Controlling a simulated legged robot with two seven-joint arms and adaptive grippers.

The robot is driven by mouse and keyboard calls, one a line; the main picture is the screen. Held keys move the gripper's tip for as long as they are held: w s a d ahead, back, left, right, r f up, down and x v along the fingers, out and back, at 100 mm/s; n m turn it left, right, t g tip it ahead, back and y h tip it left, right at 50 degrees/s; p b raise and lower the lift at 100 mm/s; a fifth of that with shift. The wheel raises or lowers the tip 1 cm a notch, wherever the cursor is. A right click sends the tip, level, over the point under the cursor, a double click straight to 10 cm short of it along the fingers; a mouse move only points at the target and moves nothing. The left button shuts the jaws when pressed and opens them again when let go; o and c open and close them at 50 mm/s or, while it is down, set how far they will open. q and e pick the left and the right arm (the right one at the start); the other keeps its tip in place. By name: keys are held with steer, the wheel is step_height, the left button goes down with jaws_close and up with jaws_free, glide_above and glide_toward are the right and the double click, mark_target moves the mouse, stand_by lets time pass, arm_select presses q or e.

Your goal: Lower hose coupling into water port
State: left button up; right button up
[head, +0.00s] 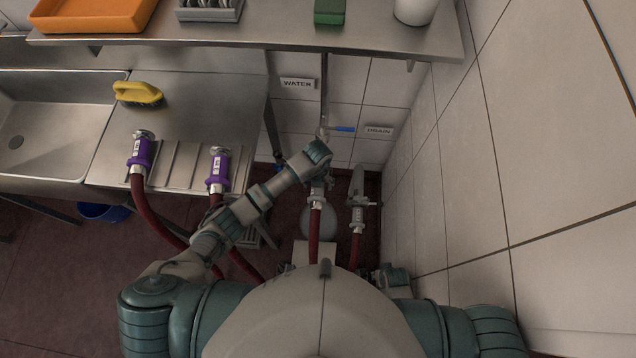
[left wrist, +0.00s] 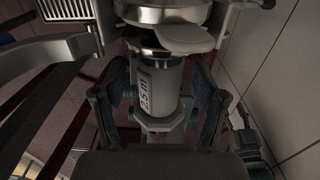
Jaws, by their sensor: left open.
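In the left wrist view, a grey hose coupling (left wrist: 160,88) marked "2.5 m" stands between the fingers of my left gripper (left wrist: 163,118). The jaws are open, one finger on each side of it. A shiny round metal fitting (left wrist: 165,14) lies at the coupling's far end; whether the two are joined is unclear. In the head view, my left gripper (head: 319,181) is below the WATER label (head: 297,84), at the top of a red hose (head: 314,235). My wrist hides most of the water port.
A second red hose with a metal coupling (head: 359,205) stands right of my left gripper, below the DRAIN label (head: 379,131). A blue lever (head: 344,129) sits above. Purple couplings (head: 217,168) rest on the drainboard (head: 200,112). A tiled wall (head: 545,170) closes the right side.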

arm_select(q)
step_height(320, 180, up, 12)
steer(key=shift+f, duration=0.2)
steer(key=shift+w, duration=0.1)
stand_by(0.3)
